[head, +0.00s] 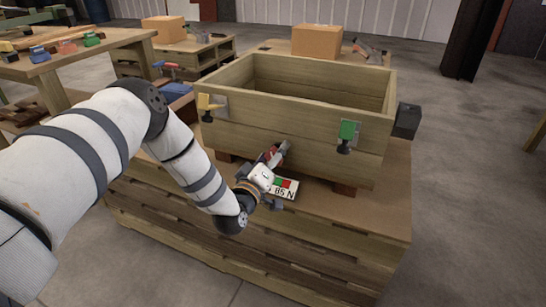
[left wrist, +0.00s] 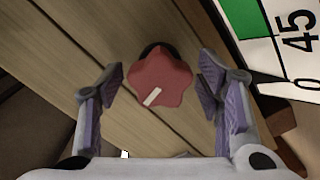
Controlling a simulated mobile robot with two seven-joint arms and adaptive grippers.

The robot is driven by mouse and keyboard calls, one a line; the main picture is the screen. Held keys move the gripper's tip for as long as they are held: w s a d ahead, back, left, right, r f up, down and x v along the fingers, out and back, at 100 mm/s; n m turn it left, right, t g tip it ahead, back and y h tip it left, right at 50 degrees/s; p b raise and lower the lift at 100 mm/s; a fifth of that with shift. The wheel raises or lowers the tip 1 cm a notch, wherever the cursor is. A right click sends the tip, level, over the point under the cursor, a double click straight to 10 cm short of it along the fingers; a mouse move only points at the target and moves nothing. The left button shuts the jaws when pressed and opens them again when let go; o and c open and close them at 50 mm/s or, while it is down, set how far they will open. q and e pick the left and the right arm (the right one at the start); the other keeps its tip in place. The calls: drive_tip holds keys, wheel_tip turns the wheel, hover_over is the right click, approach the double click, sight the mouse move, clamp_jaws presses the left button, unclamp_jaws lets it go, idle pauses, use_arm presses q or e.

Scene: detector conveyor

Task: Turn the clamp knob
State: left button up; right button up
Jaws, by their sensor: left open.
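The clamp knob (left wrist: 160,80) is red and lobed, with a white mark pointing to its lower left in the left wrist view. It sits on the front wall of a wooden crate (head: 300,142). My left gripper (head: 272,160) is at this wall in the head view and hides most of the knob there. In the left wrist view its two fingers stand open, one on each side of the knob, with a gap on both sides. My right gripper is not in view.
The crate stands on a wooden pallet stack (head: 250,250). A yellow toggle (head: 208,103) and a green one (head: 347,131) are on its front wall. A dark box (head: 407,120) is at its right side. Workbenches with a cardboard box (head: 316,42) are behind.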

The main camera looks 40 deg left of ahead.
use_arm(q)
drive_tip(key=v, duration=1.2)
idle(0.4)
drive_tip(key=b+x, duration=0.1)
drive_tip(key=x, duration=0.3)
drive_tip(key=b+x, duration=0.1)
drive_tip(key=x, duration=0.3)
drive_tip(key=b+x, duration=0.1)
drive_tip(key=x, duration=0.3)
drive_tip(key=shift+w+d+f, duration=0.2)
drive_tip(key=shift+w, duration=0.1)
drive_tip(key=c, duration=1.2)
